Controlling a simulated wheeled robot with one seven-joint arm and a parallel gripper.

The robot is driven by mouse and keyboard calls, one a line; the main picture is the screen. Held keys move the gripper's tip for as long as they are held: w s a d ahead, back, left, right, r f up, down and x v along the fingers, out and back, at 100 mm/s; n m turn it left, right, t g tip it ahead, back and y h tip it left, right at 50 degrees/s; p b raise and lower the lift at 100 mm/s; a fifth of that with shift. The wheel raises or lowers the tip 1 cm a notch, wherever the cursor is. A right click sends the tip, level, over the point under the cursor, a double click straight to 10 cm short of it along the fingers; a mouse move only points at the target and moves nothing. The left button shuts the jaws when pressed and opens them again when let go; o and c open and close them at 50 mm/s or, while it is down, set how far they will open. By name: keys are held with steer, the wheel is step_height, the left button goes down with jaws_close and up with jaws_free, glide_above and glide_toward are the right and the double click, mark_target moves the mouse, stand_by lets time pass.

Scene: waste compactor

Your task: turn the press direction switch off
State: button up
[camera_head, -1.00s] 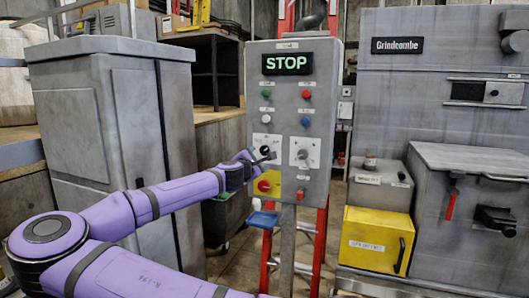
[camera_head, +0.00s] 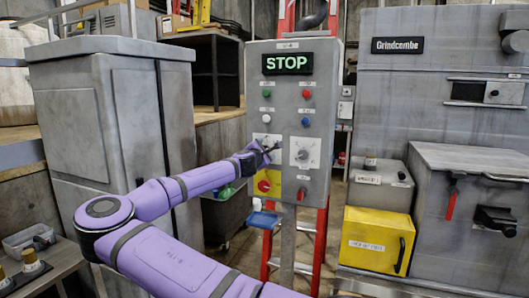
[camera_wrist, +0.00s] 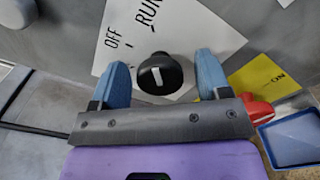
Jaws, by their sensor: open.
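A grey control panel (camera_head: 313,75) stands on a post, with a lit STOP display (camera_head: 287,64). In the wrist view a round black knob (camera_wrist: 160,76) with a white mark sits in front of a white plate (camera_wrist: 180,35) lettered OFF and RUN. My gripper (camera_wrist: 170,72) is open, its two blue fingers on either side of the knob, with gaps showing. In the head view my gripper (camera_head: 270,147) is at the panel's left dial, mostly hiding the knob. I cannot tell which label the knob's mark points at.
Close by are the right-hand dial (camera_head: 303,154), a red knob (camera_head: 264,187) on a yellow plate below, and several coloured buttons above. A grey cabinet (camera_head: 100,100) stands left. A yellow box (camera_head: 378,240) and the grey machine (camera_head: 430,100) stand right.

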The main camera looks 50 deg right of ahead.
steer(key=shift+d, duration=0.1)
steer(key=c, duration=0.9)
steer(key=shift+n, duration=0.3)
steer(key=n, duration=0.4)
steer(key=shift+n, duration=2.5)
steer(key=o, duration=0.9)
